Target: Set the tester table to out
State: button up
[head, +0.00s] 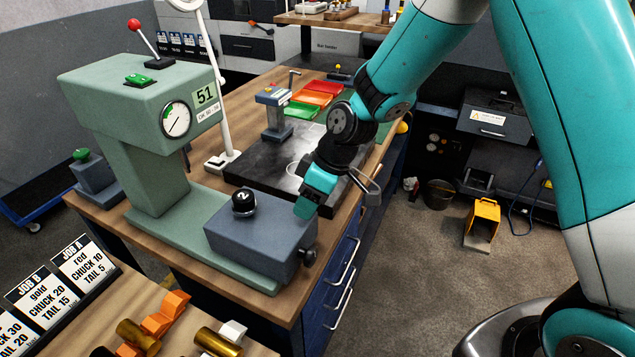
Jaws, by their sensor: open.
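The tester is a pale green machine (150,110) on the wooden bench, with a round dial (176,120), a "51" plate and a red-balled lever (142,32) on top. Its table looks to be the blue-grey block (262,232) on the green base, with a black knob (244,202) on top and a dark knob (309,257) on its right side. I cannot tell the table's setting. My gripper (308,206) points down just behind the block's right end, seen mostly from behind. It is open and looks empty; its fingertips are hard to make out.
A black plate (262,165) with a small grey stand (274,112) lies behind my gripper. Green, orange and red trays (318,92) are farther back. A white lamp post (212,100) rises beside the tester. Job cards (85,260) and brass parts (138,337) are at front left.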

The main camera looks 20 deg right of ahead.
jog(key=w+b+v, duration=0.1)
jog(key=b+v, duration=0.1)
jog(key=v, duration=1.5)
jog(key=shift+s+b, duration=0.4)
jog(key=shift+s, duration=0.05)
jog(key=shift+r, duration=0.1)
jog(key=s+a+m, duration=0.2)
jog(key=s, duration=0.9)
jog(key=s+a+m, duration=0.2)
jog(key=s+a, duration=0.1)
jog(key=s, duration=0.8)
jog(key=shift+f+g+h, duration=0.3)
jog(key=shift+f+h, duration=0.1)
jog(key=shift+f, duration=0.05)
